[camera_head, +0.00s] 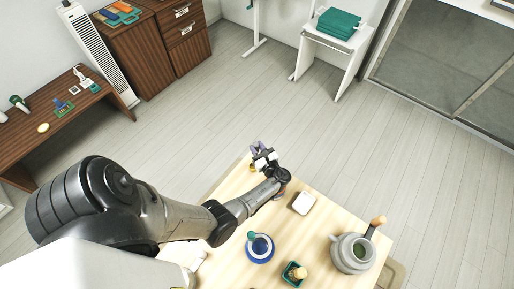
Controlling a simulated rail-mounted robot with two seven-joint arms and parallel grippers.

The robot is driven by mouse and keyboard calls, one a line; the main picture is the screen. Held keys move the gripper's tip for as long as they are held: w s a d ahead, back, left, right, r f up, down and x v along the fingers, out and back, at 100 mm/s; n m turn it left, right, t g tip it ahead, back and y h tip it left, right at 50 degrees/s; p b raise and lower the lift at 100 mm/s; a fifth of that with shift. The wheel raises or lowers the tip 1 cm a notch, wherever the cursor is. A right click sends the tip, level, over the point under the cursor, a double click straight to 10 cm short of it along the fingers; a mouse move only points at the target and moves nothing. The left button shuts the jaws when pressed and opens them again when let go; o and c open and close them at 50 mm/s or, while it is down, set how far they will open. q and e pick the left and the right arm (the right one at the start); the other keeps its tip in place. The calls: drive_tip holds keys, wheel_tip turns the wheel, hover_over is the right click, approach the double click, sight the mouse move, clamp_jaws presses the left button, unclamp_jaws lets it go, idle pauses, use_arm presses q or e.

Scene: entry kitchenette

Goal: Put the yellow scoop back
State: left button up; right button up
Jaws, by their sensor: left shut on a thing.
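My left arm reaches over the light wooden table (325,233) to its far left edge. My left gripper (262,154) is there, shut, seen small and from behind. A small yellow piece (252,167) shows right beside its fingers and looks like part of the yellow scoop. The gripper hides most of it, so its shape and whether it touches the table are unclear. My right gripper is not in view.
On the table are a white rectangular item (303,203), a blue round dish (260,249), a green square container (293,273) and a grey pot (352,254) with a wooden handle. A brown side table (60,125) stands at left.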

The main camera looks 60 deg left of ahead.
use_arm(q)
drive_tip(key=shift+f, duration=0.1)
drive_tip(key=shift+f, duration=0.15)
drive_tip(key=o, duration=0.9)
drive_tip(key=shift+o, duration=0.2)
